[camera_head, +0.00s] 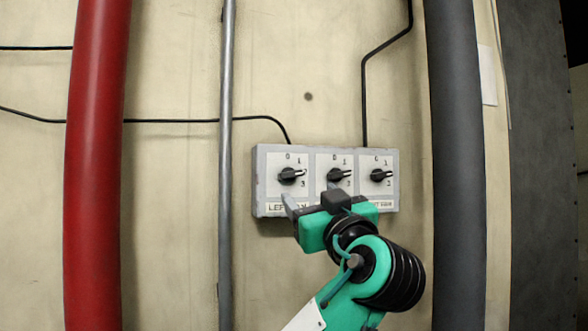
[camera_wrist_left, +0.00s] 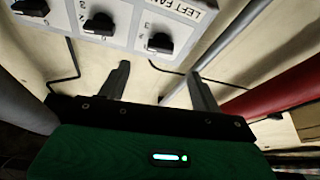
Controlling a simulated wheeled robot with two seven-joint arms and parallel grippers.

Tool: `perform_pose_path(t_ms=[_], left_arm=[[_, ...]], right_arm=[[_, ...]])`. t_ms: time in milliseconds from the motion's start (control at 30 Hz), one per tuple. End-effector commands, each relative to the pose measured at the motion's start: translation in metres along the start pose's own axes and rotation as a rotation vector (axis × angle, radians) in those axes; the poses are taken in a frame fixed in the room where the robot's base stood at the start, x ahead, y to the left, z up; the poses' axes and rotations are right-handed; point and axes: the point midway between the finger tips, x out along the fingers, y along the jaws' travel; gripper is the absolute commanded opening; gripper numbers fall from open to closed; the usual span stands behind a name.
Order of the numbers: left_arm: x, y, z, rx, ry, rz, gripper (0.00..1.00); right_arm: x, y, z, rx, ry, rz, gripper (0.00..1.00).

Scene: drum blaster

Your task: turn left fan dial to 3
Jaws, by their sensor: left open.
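A light grey control box (camera_head: 257,180) on the wall has three black dials in a row. The left fan dial (camera_head: 290,176) is on the panel labelled LEFT FAN and points right, between the 1 and the 3. It also shows in the left wrist view (camera_wrist_left: 160,43), where the box appears upside down. My left gripper (camera_head: 312,200) is open and empty in front of the lower edge of the box, below and right of that dial. In the left wrist view its two fingers (camera_wrist_left: 159,72) stand apart, not touching the dial. The gripper partly covers the lower labels.
The middle dial (camera_head: 340,175) and right dial (camera_head: 379,175) sit close beside the left one. A thin grey pipe (camera_head: 226,120) and a red pipe (camera_head: 97,150) run up the wall at left. A thick dark grey pipe (camera_head: 457,150) stands at right.

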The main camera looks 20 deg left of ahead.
Motion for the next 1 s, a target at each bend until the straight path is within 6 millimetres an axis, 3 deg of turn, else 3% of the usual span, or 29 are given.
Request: perform_pose_path(t_ms=[33, 200, 500, 700, 1000], left_arm=[[0.013, 0.000, -0.005, 0.004, 0.000, -0.003, 0.65], [0.043, 0.000, -0.005, 0.004, -0.001, -0.003, 0.65], [0.085, 0.000, -0.003, 0.003, -0.001, -0.001, 0.65], [0.096, 0.000, -0.001, 0.001, -0.001, 0.000, 0.65], [0.097, 0.000, 0.001, 0.000, -0.001, 0.001, 0.65]], right_arm=[[-0.013, 0.001, -0.001, 0.000, 0.000, 0.001, 0.00], [-0.031, 0.002, -0.003, 0.000, 0.000, 0.001, 0.00], [-0.057, 0.001, -0.006, 0.001, 0.001, 0.000, 0.00], [-0.063, -0.001, -0.007, 0.002, 0.002, -0.002, 0.00], [-0.062, -0.004, -0.007, 0.003, 0.002, -0.005, 0.00]])
